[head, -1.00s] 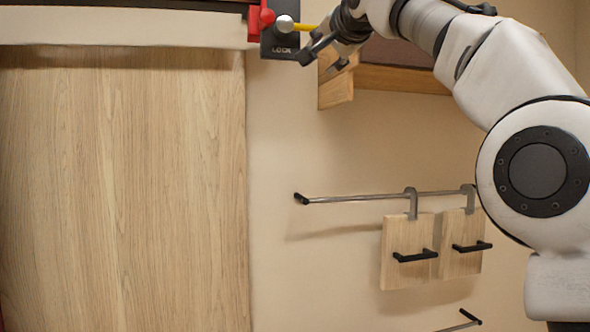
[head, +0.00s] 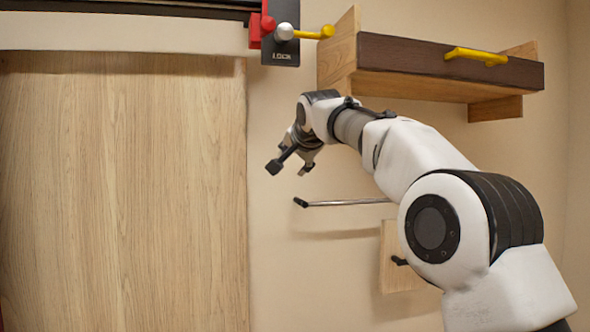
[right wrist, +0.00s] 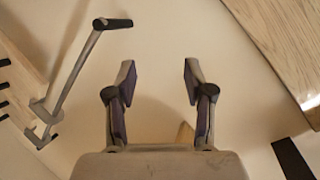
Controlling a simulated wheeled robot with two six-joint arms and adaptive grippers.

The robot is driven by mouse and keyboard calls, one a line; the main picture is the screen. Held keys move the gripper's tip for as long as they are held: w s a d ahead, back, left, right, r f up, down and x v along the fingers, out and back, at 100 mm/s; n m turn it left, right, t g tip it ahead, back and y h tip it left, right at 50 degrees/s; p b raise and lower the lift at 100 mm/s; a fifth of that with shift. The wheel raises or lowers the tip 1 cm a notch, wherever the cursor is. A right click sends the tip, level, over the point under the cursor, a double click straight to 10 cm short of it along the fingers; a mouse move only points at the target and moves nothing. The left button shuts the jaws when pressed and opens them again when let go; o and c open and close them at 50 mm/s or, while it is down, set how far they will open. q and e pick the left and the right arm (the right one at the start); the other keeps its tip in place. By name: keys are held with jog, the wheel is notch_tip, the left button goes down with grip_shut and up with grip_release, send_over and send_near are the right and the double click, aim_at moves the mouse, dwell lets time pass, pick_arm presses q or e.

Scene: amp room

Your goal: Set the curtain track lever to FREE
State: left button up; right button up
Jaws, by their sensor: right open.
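The curtain track lever (head: 311,33) has a yellow handle and a round silver hub, and points right, nearly level, from a black plate (head: 281,52) at the top of the head view. The plate reads LOCK below the hub; no FREE mark can be read. A red piece (head: 262,24) is left of the hub. My right gripper (head: 289,168) is open and empty, well below the lever and apart from it. Its two spread fingers also show in the right wrist view (right wrist: 158,75), with bare wall between them. My left gripper is not in view.
A wooden shelf unit with a dark drawer (head: 410,62) and yellow handle juts out right of the lever. A metal rail (head: 345,202) is below my gripper, with a hanging board (head: 392,270) partly behind my arm. A large wooden panel (head: 120,190) fills the left.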

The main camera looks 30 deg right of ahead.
jog(key=shift+w+f, duration=0.25)
jog(key=shift+f, duration=0.55)
